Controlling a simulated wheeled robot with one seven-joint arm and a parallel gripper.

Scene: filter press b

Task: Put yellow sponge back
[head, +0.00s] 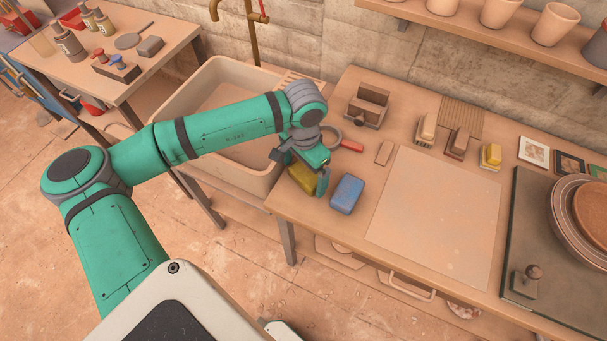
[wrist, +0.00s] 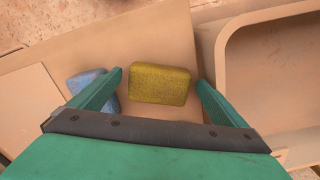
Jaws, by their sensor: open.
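The yellow sponge (head: 300,181) lies on the left end of the wooden table, close to the sink. It also shows in the wrist view (wrist: 160,83), lying flat between my two fingers with a gap on each side. My gripper (head: 306,170) is open and points down over the sponge; in the head view it hides part of it. A blue sponge (head: 347,194) lies just to the right of the yellow one. In the wrist view the blue sponge (wrist: 84,80) is partly behind my left finger.
A deep sink basin (head: 215,140) stands left of the table (head: 300,215). A red-handled tool (head: 350,146) and a wooden block holder (head: 368,105) lie behind the sponges. A pale board (head: 435,215), several brushes and a dark mat with plates (head: 555,250) fill the right.

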